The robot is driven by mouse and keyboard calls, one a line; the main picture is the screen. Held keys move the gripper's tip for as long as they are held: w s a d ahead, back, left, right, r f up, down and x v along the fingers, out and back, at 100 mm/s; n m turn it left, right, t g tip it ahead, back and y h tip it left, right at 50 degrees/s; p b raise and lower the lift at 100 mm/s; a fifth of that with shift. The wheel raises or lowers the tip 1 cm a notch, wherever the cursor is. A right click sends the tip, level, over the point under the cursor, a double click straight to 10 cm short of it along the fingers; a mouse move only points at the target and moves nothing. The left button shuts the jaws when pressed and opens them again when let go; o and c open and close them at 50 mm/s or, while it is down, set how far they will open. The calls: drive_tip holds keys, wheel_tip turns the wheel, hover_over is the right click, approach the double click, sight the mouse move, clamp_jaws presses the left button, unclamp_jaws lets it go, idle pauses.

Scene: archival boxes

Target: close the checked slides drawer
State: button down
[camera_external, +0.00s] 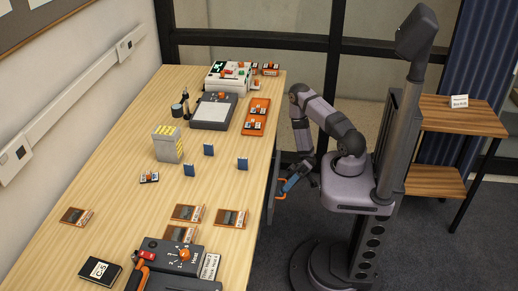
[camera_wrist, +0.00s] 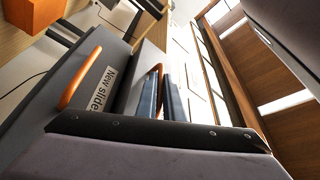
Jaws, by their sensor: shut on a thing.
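My gripper (camera_external: 284,189) is at the right edge of the desk, low beside the dark drawer front (camera_external: 276,165). Its blue fingers are shut on an orange drawer handle (camera_external: 279,195). In the wrist view my gripper (camera_wrist: 161,85) has a finger on each side of that orange handle (camera_wrist: 158,70). The grey drawer front (camera_wrist: 150,55) behind the handle is partly covered by the fingers, and I see no readable label on it. How far this drawer stands out is hard to tell.
Beside it in the wrist view is another drawer front with an orange handle (camera_wrist: 80,80) and a label (camera_wrist: 104,88) reading "New slides". The desk top (camera_external: 130,150) carries slide trays, small blue slides and devices. A wooden shelf (camera_external: 440,120) stands at the right.

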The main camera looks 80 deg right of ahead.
idle(0.3)
drive_tip(key=w, duration=0.4)
drive_tip(key=shift+w+f, duration=0.1)
drive_tip(key=shift+w, duration=0.2)
drive_tip(key=shift+d, duration=0.1)
drive_tip(key=c, duration=2.2)
unclamp_jaws()
drive_tip(key=shift+w, duration=0.1)
drive_tip(key=shift+b+v, duration=0.55)
drive_tip(key=shift+v, duration=3.15)
